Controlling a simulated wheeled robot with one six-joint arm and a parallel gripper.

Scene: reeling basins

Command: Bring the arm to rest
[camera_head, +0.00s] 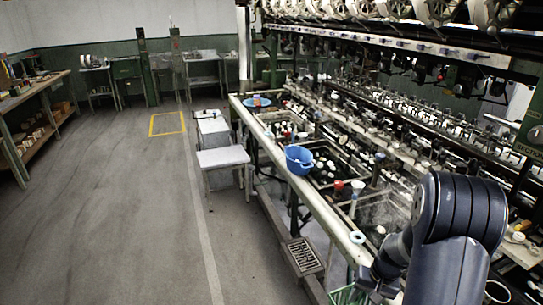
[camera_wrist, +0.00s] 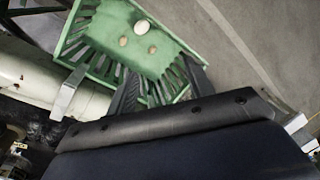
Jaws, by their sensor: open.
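My arm (camera_head: 450,225) is bent at the lower right of the head view, beside the reeling bench. My gripper (camera_wrist: 160,84) shows in the wrist view with its two dark fingers apart and nothing visible between them. The fingers point toward a green slatted crate (camera_wrist: 98,22), which holds a few pale cocoons (camera_wrist: 145,26). I cannot tell how far the fingertips are from the crate. In the head view, part of the green crate (camera_head: 345,296) shows at the bottom edge, and the gripper itself is mostly hidden by my arm.
The long reeling bench (camera_head: 318,205) with basins and machinery runs along the right. A blue basin (camera_head: 299,160) sits on its edge. A white stool (camera_head: 223,157) stands left of the bench. A wooden shelf (camera_head: 38,105) is at far left. The floor (camera_head: 120,220) between is clear.

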